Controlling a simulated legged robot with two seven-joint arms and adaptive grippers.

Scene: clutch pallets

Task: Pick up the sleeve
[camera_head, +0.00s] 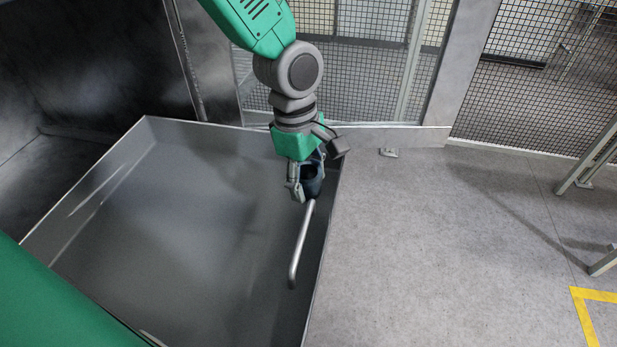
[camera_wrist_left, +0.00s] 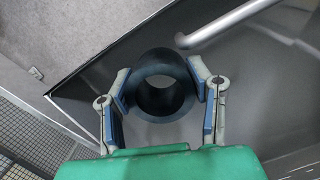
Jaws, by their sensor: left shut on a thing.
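The sleeve (camera_head: 312,181) is a short, dark, hollow cylinder. My left gripper (camera_head: 306,188) reaches down over the metal bin and is shut on the sleeve, with one finger on each side of it. In the left wrist view the sleeve (camera_wrist_left: 165,59) shows as a dark ring with its opening facing the camera, between the blue finger pads of my left gripper (camera_wrist_left: 161,82). My right gripper is in neither view.
The grey bin (camera_head: 135,150) has raised walls and a wide bare floor. A bent metal rod (camera_head: 301,245) is just below the sleeve near the right wall; it also shows in the wrist view (camera_wrist_left: 225,22). Mesh fencing (camera_head: 365,75) stands behind.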

